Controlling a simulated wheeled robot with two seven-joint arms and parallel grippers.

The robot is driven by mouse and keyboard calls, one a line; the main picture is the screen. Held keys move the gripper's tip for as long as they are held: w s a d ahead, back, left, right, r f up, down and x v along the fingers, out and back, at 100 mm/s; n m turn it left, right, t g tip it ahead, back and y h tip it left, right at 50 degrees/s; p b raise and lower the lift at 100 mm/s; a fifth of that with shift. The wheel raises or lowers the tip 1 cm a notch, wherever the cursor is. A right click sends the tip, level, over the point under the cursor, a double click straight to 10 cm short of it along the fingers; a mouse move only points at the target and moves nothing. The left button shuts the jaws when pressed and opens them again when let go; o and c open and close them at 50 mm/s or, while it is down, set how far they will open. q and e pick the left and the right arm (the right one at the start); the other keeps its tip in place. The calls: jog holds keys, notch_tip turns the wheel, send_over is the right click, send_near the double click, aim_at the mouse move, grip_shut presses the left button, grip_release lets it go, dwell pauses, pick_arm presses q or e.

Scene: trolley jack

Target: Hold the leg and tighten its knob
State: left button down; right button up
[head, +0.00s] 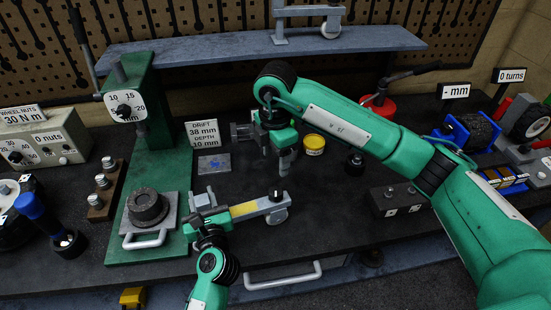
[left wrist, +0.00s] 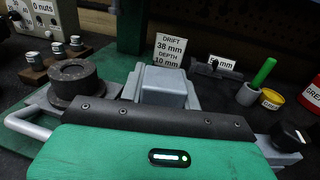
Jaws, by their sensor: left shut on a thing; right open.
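The leg is a grey bar with a yellow band (head: 244,209), lying level low over the front of the bench in the head view. Its right end carries a black knob (head: 277,194), which also shows at the right of the left wrist view (left wrist: 291,135). My left gripper (head: 207,222) is shut on the leg's left part, and its body hides some of it. My right gripper (head: 284,166) is open, pointing down above and behind the knob, apart from it as far as I can see. The knob's tightness cannot be told.
A green press (head: 150,170) with a dark round part (head: 147,207) stands to the left. A yellow tub (head: 314,145) and a drift card (head: 204,133) stand behind. A dark block (head: 397,199) sits to the right. The bench front between the leg and that block is mostly clear.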

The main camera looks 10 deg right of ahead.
pick_arm(q)
jog(key=c, duration=0.9)
grip_release()
